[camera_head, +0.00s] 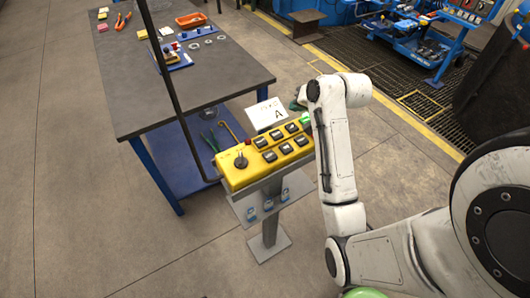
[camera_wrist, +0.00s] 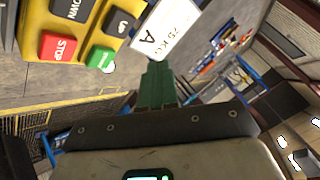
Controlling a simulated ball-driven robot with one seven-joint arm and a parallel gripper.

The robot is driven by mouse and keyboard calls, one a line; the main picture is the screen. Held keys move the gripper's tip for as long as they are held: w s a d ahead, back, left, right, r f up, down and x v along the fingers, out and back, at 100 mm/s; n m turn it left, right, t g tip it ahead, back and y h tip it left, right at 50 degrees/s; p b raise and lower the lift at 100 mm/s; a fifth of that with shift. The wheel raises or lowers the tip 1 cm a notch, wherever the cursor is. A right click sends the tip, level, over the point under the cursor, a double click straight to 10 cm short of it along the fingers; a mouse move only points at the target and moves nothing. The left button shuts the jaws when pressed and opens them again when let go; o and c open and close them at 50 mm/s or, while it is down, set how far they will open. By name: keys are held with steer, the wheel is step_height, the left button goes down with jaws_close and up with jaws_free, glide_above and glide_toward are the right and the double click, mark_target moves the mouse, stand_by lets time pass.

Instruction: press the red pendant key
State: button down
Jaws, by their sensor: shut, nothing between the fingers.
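The yellow pendant box (camera_head: 237,174) sits on a grey post, with two rows of keys on its top. Its red STOP key (camera_wrist: 58,47) shows in the wrist view at the box's end, beside a green key (camera_wrist: 100,57) and the black DOWN (camera_wrist: 73,8) and UP (camera_wrist: 121,22) keys. In the head view my arm appears to hide the red key; the green key (camera_head: 305,117) shows at the right end. My gripper (camera_wrist: 157,72) has green fingers, shut and empty. It is beside the box's end on the placard side, apart from the red key.
A white placard marked A (camera_head: 266,113) stands up behind the box, near my gripper. A dark workbench (camera_head: 225,75) with tools and an orange tray (camera_head: 191,20) is at the left. A black pole (camera_head: 170,80) rises beside the pendant. Open floor lies in front.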

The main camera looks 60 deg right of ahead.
steer(key=m, duration=0.1)
steer(key=s+m, duration=0.1)
steer(key=shift+s+d+r+m, duration=0.15)
steer(key=shift+d+r+m, duration=0.15)
steer(key=shift+m, duration=0.1)
steer(key=s+d+r+m, duration=0.1)
steer(key=s+m, duration=0.5)
steer(key=m, duration=0.8)
steer(key=shift+s+d+r+y, duration=0.15)
steer(key=shift+r+y, duration=0.25)
steer(key=shift+r, duration=0.2)
steer(key=shift+f+b, duration=0.45)
steer(key=shift+f, duration=4)
steer(key=shift+f+p, duration=0.2)
steer(key=shift+p, duration=0.1)
steer(key=shift+f, duration=0.2)
